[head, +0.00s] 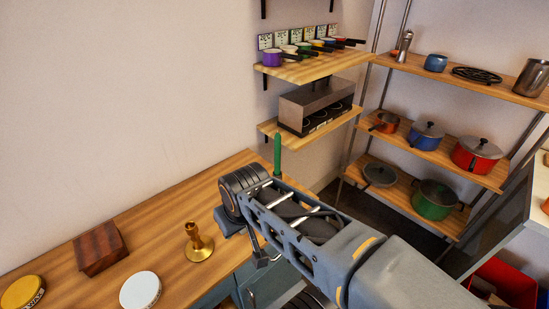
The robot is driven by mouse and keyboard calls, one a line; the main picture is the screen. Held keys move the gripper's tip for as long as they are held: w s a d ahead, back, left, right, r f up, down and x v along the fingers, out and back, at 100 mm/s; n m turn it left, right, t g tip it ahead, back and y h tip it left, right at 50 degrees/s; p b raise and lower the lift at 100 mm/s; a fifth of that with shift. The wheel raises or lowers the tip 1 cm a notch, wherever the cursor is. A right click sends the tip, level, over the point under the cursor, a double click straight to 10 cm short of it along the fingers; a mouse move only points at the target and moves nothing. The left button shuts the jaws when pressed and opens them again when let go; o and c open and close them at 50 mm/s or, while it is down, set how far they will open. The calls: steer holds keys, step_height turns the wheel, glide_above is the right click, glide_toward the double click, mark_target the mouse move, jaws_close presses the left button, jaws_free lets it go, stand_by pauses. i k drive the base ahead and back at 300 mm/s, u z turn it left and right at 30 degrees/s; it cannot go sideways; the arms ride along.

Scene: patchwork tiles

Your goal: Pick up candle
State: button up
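A slim green candle (277,155) stands upright near the far right end of the wooden counter. Only its upper part shows; its lower end is hidden behind my arm. A brass candlestick (198,244) stands on the counter left of my arm, with no candle in it. My gripper (247,238) is at the end of my arm, over the counter's right part, between the candlestick and the candle in the picture. Its fingers are mostly hidden by my own wrist and links, so I cannot tell whether they are open or shut. I see nothing held.
On the counter (150,220) are a brown wooden block (100,248), a white round tin (140,290) and a yellow round tin (23,292). A rack with pots (435,200) stands right. Counter behind the candlestick is clear.

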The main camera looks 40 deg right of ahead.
mark_target(277, 137)
steer(key=u, duration=0.05)
steer(key=k, duration=0.5)
steer(key=u, duration=3.2)
steer(key=k, duration=1.75)
steer(key=z, duration=1.95)
steer(key=i, duration=0.5)
steer(key=z, duration=0.1)
